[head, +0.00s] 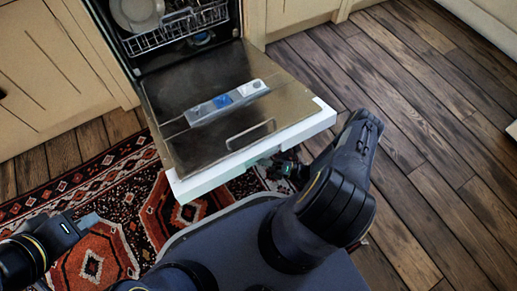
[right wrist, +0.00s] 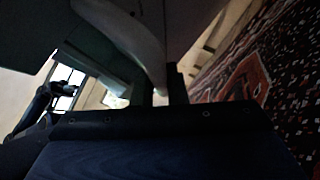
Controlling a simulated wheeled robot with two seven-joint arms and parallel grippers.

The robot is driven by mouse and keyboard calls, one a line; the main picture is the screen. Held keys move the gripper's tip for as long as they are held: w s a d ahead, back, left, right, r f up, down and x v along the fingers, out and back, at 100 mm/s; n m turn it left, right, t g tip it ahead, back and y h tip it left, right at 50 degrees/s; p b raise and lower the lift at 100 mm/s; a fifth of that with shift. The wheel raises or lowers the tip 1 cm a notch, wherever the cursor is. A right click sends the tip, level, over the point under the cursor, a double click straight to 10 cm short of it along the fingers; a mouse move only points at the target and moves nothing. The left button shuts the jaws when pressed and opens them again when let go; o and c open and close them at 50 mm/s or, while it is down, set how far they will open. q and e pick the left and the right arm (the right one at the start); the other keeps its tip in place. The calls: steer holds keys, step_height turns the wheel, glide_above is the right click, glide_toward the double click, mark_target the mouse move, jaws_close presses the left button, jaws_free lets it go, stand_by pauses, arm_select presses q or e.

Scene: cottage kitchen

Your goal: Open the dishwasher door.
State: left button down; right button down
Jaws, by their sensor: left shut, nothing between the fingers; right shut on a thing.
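The dishwasher door (head: 205,85) is folded down and lies about flat, its steel inner face up and its white outer edge (head: 255,150) toward me. My right gripper (head: 283,166) is at the underside of this edge, partly hidden by the door and my arm. In the right wrist view, its dark fingers (right wrist: 160,88) are shut on a pale curved bar (right wrist: 125,35), seemingly the door handle. My left gripper (head: 88,220) is shut and empty above the rug, left of the door and apart from it.
A dish rack (head: 175,33) with plates (head: 137,12) is inside the dishwasher. Beige cabinets (head: 50,60) flank it. A patterned rug (head: 110,195) lies under the door's left side. The wooden floor (head: 430,130) to the right is clear.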

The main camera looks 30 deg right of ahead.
arm_select(q)
steer(key=shift+s+f, duration=0.25)
steer(key=shift+s, duration=0.05)
arm_select(e)
steer(key=shift+s+f, duration=0.2)
steer(key=shift+f, duration=2.1)
steer(key=shift+d, duration=0.1)
steer(key=c, duration=1.5)
jaws_free()
steer(key=shift+o, duration=0.2)
steer(key=v, duration=0.8)
steer(key=shift+f, duration=0.1)
arm_select(q)
steer(key=shift+s, duration=0.1)
arm_select(e)
steer(key=shift+s, duration=0.1)
